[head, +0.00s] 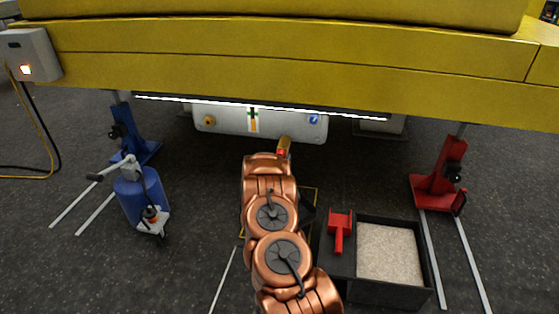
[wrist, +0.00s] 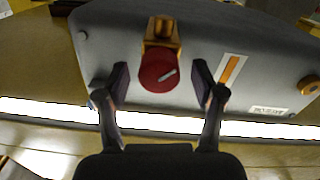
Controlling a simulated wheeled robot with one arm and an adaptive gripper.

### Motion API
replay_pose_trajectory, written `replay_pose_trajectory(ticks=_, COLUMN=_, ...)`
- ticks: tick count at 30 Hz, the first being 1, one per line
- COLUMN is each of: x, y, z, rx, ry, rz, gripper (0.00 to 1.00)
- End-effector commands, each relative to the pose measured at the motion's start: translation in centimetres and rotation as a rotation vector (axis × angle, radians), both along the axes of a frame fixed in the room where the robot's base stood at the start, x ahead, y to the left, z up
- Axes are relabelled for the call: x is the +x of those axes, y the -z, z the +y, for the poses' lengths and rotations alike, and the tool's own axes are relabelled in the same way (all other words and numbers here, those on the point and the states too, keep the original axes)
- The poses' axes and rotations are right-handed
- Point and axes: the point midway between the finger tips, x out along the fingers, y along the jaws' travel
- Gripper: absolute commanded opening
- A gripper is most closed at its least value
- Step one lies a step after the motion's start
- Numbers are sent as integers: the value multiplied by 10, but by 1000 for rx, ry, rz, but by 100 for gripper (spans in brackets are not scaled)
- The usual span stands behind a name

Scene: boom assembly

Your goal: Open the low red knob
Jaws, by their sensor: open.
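The red knob (wrist: 158,70) is round with a pale mark on its face and sits on a brass fitting (wrist: 162,32) on a grey panel. My gripper (wrist: 160,82) is open in the wrist view, one dark finger on each side of the knob, with visible gaps to it. I cannot tell how deep the fingers reach. In the head view a bit of the red knob (head: 281,153) and the brass fitting (head: 286,142) show at the panel's lower edge, just beyond my arm's end. My fingers are hidden there.
A yellow boom (head: 300,70) spans above the grey panel (head: 225,118). A blue bottle-like jack (head: 140,195) stands left, a red stand (head: 438,190) right. A black box (head: 350,280) of pale grains, with a red T-shaped piece (head: 339,225) beside them, lies right of my arm.

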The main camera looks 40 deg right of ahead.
Motion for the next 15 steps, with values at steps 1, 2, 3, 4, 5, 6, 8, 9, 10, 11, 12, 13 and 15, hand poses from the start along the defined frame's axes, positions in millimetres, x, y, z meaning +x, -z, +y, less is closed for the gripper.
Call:
replay_pose_trajectory(ticks=1, x=1, y=0, z=-1, rx=-1, ry=0, rz=-1, gripper=68)
replay_pose_trajectory(ticks=2, x=1, y=0, z=-2, rx=-1, ry=0, rz=-1, gripper=68)
replay_pose_trajectory(ticks=3, x=1, y=0, z=-2, rx=-1, ry=0, rz=-1, gripper=68)
replay_pose_trajectory(ticks=4, x=1, y=-1, z=-2, rx=-1, ry=0, rz=-1, gripper=68)
replay_pose_trajectory(ticks=5, x=1, y=-1, z=-2, rx=-1, ry=0, rz=-1, gripper=68)
replay_pose_trajectory(ticks=6, x=1, y=-1, z=-2, rx=-1, ry=0, rz=-1, gripper=68)
replay_pose_trajectory(ticks=8, x=1, y=-1, z=-2, rx=-1, ry=1, rz=-1, gripper=68)
replay_pose_trajectory(ticks=9, x=1, y=-1, z=-2, rx=-1, ry=1, rz=-1, gripper=65)
replay_pose_trajectory(ticks=10, x=1, y=-1, z=-2, rx=-1, ry=1, rz=-1, gripper=62)
replay_pose_trajectory(ticks=11, x=1, y=-1, z=-2, rx=-1, ry=1, rz=-1, gripper=59)
replay_pose_trajectory(ticks=12, x=1, y=-1, z=-2, rx=-1, ry=1, rz=-1, gripper=54)
replay_pose_trajectory(ticks=13, x=1, y=-1, z=-2, rx=-1, ry=1, rz=-1, gripper=51)
replay_pose_trajectory(ticks=15, x=1, y=-1, z=-2, rx=-1, ry=1, rz=-1, gripper=44)
